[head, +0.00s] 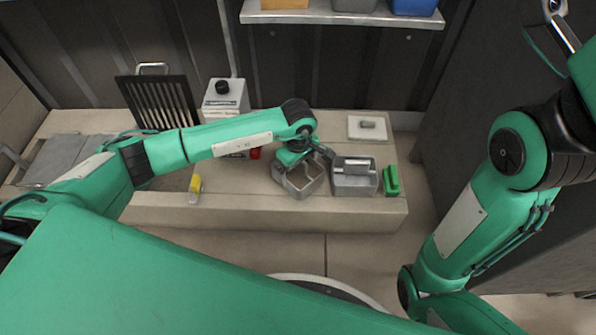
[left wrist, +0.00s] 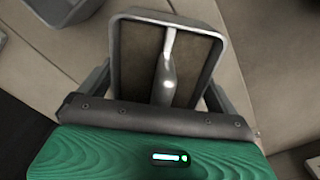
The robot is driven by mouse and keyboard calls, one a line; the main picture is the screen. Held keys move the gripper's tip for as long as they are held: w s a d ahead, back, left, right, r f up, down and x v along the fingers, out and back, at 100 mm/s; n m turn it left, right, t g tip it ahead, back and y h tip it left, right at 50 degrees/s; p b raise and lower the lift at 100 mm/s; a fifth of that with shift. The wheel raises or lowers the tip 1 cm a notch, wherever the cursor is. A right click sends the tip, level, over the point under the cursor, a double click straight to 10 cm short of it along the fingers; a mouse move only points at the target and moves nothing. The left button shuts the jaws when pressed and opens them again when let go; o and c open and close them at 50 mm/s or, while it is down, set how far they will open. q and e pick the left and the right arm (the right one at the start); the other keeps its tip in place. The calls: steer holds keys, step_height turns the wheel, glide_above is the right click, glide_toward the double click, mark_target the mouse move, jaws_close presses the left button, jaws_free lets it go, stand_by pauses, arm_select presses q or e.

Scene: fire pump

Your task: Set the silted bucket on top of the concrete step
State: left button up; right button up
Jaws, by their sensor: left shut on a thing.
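The silted bucket (head: 303,187) is a grey, square-rimmed bucket, turned at an angle in the head view. In the left wrist view the bucket (left wrist: 123,60) shows brown silt inside and a pale bar handle across its middle. My left gripper (head: 305,157) is above it, shut on its handle; the fingertips are largely hidden. The bucket is over the long beige concrete step (head: 260,212); I cannot tell whether it touches the surface. My right arm stands at the right of the head view, and its gripper is not visible.
A second grey bucket (head: 354,186) stands close to the right of the held one, with a green object (head: 391,181) beside it. A white plate (head: 367,127) lies behind. A yellow object (head: 195,188), white box (head: 225,98) and black grate (head: 160,102) are to the left.

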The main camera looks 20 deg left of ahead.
arm_select(q)
steer(key=shift+f, duration=0.45)
steer(key=shift+r, duration=0.15)
